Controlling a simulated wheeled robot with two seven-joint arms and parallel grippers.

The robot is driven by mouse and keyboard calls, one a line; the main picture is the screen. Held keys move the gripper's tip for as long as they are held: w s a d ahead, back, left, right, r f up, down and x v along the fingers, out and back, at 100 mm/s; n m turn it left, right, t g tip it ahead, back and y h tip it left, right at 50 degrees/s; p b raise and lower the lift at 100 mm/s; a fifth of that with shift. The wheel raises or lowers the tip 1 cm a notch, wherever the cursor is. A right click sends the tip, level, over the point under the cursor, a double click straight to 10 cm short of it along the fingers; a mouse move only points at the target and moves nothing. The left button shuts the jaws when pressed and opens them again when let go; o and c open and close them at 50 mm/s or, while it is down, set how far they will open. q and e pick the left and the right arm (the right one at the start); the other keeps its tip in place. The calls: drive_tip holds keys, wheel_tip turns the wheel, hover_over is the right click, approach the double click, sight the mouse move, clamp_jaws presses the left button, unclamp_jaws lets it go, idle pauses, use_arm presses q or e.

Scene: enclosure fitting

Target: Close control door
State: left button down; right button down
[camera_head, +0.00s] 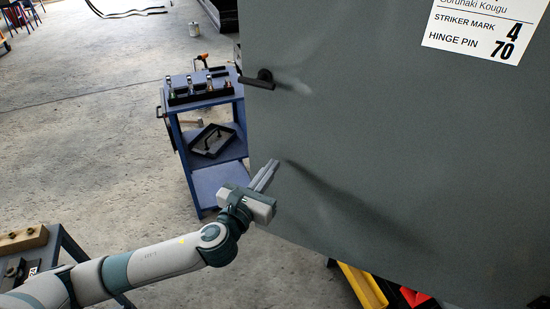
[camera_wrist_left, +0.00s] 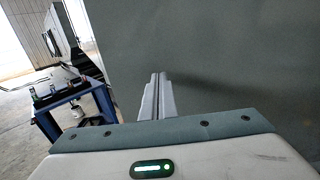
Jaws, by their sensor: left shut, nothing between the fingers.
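A large grey-green door panel (camera_head: 390,130) fills the right of the head view. It has a black handle (camera_head: 258,80) near its left edge and a white label (camera_head: 485,28) at the top right. My left gripper (camera_head: 270,166) is shut and empty, with its fingertips at the panel's left part, below the handle. I cannot tell whether the tips touch the panel. In the left wrist view the shut fingers (camera_wrist_left: 159,82) point toward the panel (camera_wrist_left: 220,60). My right gripper is not in view.
A blue cart (camera_head: 215,182) with tools on top and a black tray (camera_head: 212,140) on its shelf stands behind, left of the panel. Yellow bins (camera_head: 362,286) show under the panel. A bench with a wooden block (camera_head: 22,239) is at lower left. Floor at left is mostly clear.

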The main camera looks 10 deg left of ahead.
sight(281, 155)
use_arm(q)
drive_tip(key=shift+p+x, duration=0.35)
drive_tip(key=shift+x, duration=1.05)
drive_tip(key=shift+w, duration=0.15)
